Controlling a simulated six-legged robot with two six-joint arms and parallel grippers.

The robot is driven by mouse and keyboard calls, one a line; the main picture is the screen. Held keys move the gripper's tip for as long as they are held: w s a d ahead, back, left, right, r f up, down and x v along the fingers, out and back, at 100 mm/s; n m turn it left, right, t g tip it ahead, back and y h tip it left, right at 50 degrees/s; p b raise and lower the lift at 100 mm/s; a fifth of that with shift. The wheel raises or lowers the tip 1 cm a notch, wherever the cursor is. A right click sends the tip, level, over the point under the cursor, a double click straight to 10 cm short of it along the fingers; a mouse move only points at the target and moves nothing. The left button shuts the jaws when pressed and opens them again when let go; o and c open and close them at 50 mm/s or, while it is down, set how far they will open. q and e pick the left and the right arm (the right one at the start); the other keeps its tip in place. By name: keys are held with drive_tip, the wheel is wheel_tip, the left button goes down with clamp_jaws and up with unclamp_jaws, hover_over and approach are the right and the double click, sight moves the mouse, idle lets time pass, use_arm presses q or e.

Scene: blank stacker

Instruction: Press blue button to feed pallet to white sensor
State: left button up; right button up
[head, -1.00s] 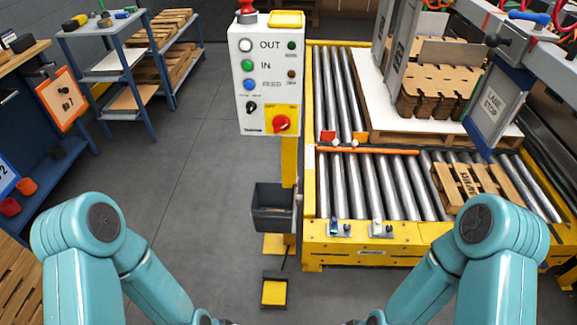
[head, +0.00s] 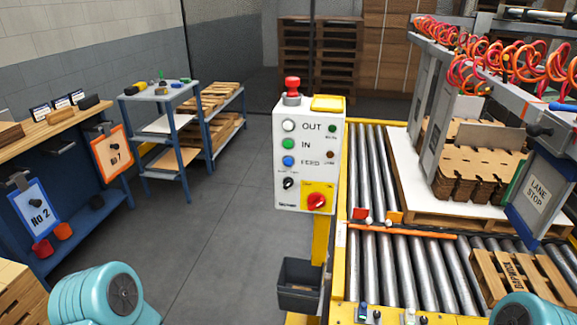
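The blue button (head: 288,161) sits on the white control box (head: 309,150), on the row marked FEED, below a green and a white button. The box stands on a yellow post. A small wooden pallet (head: 515,275) lies on the front roller conveyor (head: 413,275) at the right. A small white sensor (head: 409,318) shows on the yellow front rail at the bottom edge, partly cut off. A blue one (head: 363,312) is left of it. Only teal parts of my arms show at the bottom corners; neither gripper is in view.
Grey floor (head: 215,235) left of the box is clear.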

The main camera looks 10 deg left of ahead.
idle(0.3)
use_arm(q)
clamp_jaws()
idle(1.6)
